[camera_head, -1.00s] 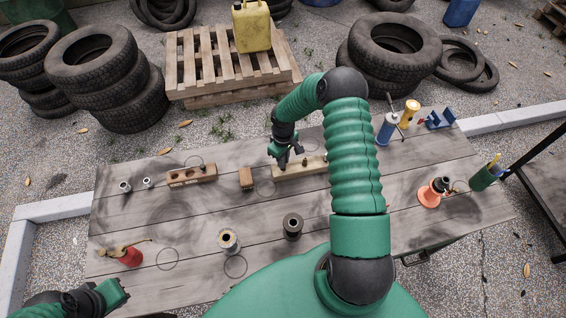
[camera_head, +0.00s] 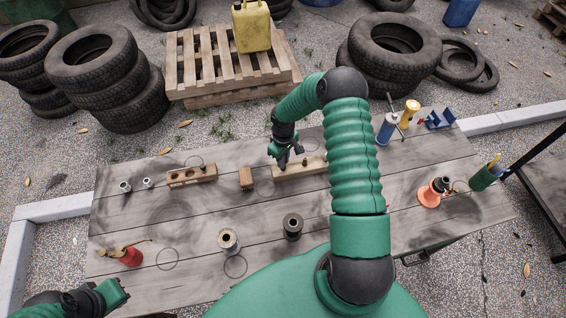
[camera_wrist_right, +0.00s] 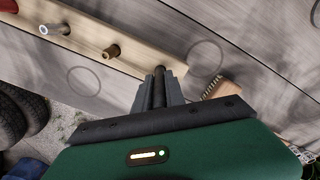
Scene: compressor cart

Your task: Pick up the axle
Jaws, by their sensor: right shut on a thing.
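My right gripper (camera_head: 288,160) is over the left part of a long pale wooden block (camera_head: 306,168) on the table. In the right wrist view its fingers (camera_wrist_right: 159,92) are shut on the dark, upright rod of the axle (camera_wrist_right: 159,82). The axle is at the end of the block (camera_wrist_right: 140,60); whether its lower end is still seated there is hidden. A silver peg (camera_wrist_right: 58,29) and a bronze peg (camera_wrist_right: 112,52) stand in the same block. My left gripper (camera_head: 112,294) is at the lower left, away from these things; its jaws are unclear.
The table's middle is mostly clear.

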